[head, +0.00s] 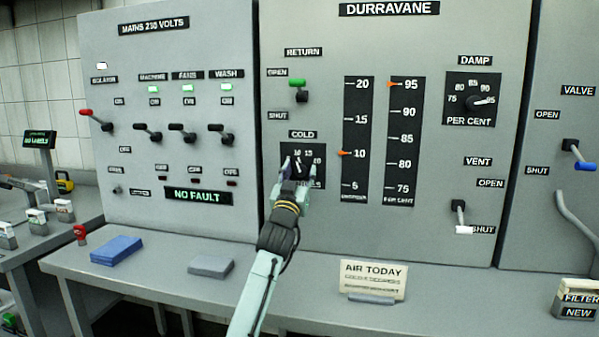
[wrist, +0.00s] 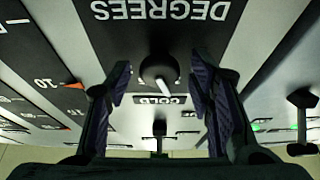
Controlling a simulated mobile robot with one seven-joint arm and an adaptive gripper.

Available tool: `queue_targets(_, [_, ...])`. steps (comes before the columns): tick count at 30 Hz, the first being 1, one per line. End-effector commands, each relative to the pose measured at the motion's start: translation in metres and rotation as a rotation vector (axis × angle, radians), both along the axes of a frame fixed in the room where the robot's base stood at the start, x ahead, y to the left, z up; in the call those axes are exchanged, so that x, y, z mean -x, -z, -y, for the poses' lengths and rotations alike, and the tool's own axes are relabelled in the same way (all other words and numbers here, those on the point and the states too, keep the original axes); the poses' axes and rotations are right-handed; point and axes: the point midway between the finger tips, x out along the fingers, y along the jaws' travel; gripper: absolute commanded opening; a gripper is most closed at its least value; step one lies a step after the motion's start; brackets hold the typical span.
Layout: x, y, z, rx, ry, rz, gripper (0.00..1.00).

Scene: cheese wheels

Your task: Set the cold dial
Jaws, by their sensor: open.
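The cold dial (head: 318,158) is a black square plate with white numbers on the grey Durravane panel, under the COLD label (head: 303,134). My gripper (head: 296,171) is in front of it and covers part of its face. The wrist view looks at the dial upside down. The knob's exact setting is hard to read.
The return lever (head: 298,88) with a green handle is above the dial. Two scales with orange pointers and the damp dial (head: 482,101) are to the right. The vent lever (head: 459,215) is lower right. An AIR TODAY card (head: 373,278) stands on the shelf; its small print is unreadable.

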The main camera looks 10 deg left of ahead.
Motion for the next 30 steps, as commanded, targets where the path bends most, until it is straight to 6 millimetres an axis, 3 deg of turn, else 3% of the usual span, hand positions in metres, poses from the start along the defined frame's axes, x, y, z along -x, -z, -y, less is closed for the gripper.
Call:
queue_targets(4, [0.0001, 0.0002, 0.0003, 0.0, 0.0, 0.0, 0.47])
queue_targets(24, [0.0004, 0.0001, 0.0003, 0.0, 0.0, 0.0, 0.02])
queue_targets(30, [0.0003, 0.0004, 0.001, 0.012, 0.002, 0.001, 0.01])
